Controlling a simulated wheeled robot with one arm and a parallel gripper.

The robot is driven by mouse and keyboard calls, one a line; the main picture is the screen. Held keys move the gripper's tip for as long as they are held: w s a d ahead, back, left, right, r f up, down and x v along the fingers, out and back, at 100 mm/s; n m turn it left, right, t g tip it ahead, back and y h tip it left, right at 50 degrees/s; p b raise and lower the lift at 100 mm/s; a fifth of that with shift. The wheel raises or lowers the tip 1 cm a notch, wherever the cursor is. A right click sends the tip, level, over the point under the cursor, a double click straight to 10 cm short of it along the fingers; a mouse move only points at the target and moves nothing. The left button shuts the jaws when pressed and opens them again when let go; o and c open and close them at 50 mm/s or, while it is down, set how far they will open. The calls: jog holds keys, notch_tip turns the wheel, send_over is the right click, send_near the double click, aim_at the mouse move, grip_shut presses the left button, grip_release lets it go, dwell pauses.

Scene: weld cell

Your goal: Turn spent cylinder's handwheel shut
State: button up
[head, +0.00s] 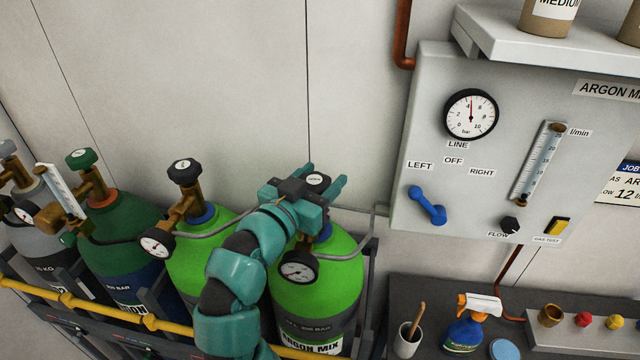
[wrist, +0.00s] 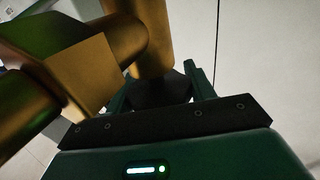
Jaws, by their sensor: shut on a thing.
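My gripper (head: 325,174) is shut on the dark handwheel (head: 317,180) atop the right light-green argon mix cylinder (head: 335,270). One finger lies on each side of the wheel. In the wrist view the dark wheel (wrist: 160,92) sits between my fingers, beside the brass valve (wrist: 150,40). My arm covers the cylinder's left side. Its gauge (head: 299,266) shows, but I cannot read it surely. The left light-green cylinder (head: 190,265) has its own black handwheel (head: 182,170) and gauge (head: 157,243). I cannot tell from the labels which cylinder is spent.
A dark green cylinder (head: 120,235) and a grey one (head: 40,235) stand further left. A yellow rail (head: 95,306) runs in front. The wall panel (head: 405,150) carries a blue lever (head: 427,205) and a line gauge (head: 470,114). A spray bottle (head: 464,330) stands on the bench.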

jog(key=shift+f+m+g+h+b, duration=0.3)
jog(key=shift+h+b, duration=0.1)
jog(key=shift+b, duration=0.55)
jog(key=shift+r+h, duration=0.2)
jog(key=shift+h, duration=0.1)
jog(key=o, duration=1)
jog(key=shift+c, duration=0.2)
jog(key=shift+s, duration=0.1)
jog(key=b+v, duration=0.6)
jog(key=v, duration=1.1)
jog(key=shift+a+r, duration=0.2)
jog(key=shift+r, duration=0.1)
jog(key=shift+s, duration=0.1)
